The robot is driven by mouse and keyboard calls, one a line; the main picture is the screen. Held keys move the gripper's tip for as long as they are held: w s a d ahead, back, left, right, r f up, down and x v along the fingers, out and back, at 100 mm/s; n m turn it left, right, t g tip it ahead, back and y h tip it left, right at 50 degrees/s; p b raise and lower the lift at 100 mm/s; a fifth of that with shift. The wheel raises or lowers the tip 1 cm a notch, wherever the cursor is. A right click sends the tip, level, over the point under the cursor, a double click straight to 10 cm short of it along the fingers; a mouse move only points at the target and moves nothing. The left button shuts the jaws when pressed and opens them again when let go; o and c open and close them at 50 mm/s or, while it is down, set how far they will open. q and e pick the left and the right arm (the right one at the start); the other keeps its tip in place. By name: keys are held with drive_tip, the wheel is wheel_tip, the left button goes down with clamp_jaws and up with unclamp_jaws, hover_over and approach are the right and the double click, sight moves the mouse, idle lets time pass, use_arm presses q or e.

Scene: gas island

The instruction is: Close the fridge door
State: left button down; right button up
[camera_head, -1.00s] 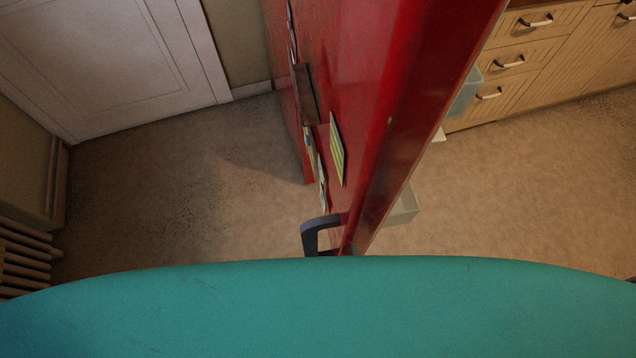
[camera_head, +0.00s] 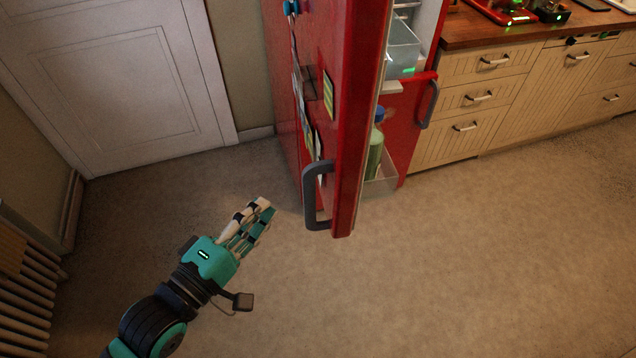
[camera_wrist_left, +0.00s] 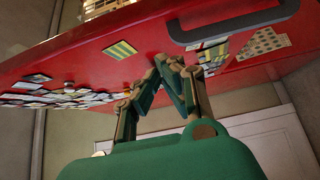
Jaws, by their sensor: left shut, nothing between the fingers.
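The red fridge door (camera_head: 345,110) stands open, its edge facing me in the head view. A dark grey handle (camera_head: 311,197) sits on its outer face, low at the front edge. Door shelves with a green bottle (camera_head: 375,150) show on its inner side. My left gripper (camera_head: 265,210) is shut and empty, to the left of the handle on the door's outer side. In the left wrist view the left gripper (camera_wrist_left: 172,62) points up at the door's outer face (camera_wrist_left: 75,60), near the handle (camera_wrist_left: 235,28); I cannot tell whether it touches. My right gripper is not in view.
A wooden-topped counter with drawers (camera_head: 470,100) stands at the right, beside the fridge's lower red door (camera_head: 408,125). A white room door (camera_head: 110,80) is at the left, with a radiator (camera_head: 30,300) below it. The floor (camera_head: 450,250) is clear.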

sight(332, 150)
use_arm(q)
drive_tip(key=p+x, duration=0.1)
drive_tip(key=x, duration=0.3)
drive_tip(key=d+p+x, duration=0.1)
drive_tip(key=p+x, duration=0.1)
drive_tip(key=x, duration=0.2)
drive_tip(key=s+p+x, duration=0.1)
drive_tip(key=x, duration=0.3)
drive_tip(key=shift+w+d+r, duration=0.1)
drive_tip(key=shift+w+d, duration=0.25)
drive_tip(key=shift+d, duration=0.05)
drive_tip(key=shift+d+p, duration=0.3)
drive_tip(key=shift+d, duration=0.2)
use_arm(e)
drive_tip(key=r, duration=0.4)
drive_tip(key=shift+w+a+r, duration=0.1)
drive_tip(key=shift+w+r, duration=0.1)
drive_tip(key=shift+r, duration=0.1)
